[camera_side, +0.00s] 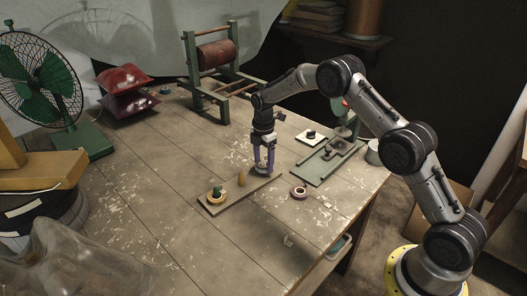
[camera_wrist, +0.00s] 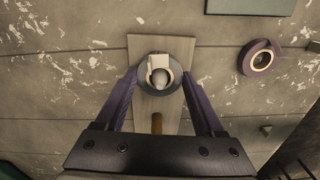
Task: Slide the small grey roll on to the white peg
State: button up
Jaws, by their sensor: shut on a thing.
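My gripper (camera_side: 264,167) (camera_wrist: 159,82) points down with its purple fingers shut on the small grey roll (camera_wrist: 146,83), one finger at each side. The roll is over the right end of a narrow wooden board (camera_side: 226,196) in the side view. In the wrist view, the white peg (camera_wrist: 159,62) shows through the roll's opening, with a rounded pale grey top in it. The roll looks low and lined up with the peg. I cannot tell whether it is around the peg or just above it; the fingers hide most of this in the side view.
A tan peg (camera_side: 241,180) (camera_wrist: 157,123) stands mid-board. A green peg (camera_side: 217,189) with a tan roll (camera_side: 217,198) is at the left end. A loose purple roll (camera_side: 299,192) (camera_wrist: 260,58) lies right of the board. A green-grey fixture (camera_side: 325,165) stands behind it. The front table is clear.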

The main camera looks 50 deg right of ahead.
jog(key=shift+f, duration=0.5)
jog(key=o, duration=1.3)
jog(key=shift+r, duration=0.1)
jog(key=shift+r, duration=3.45)
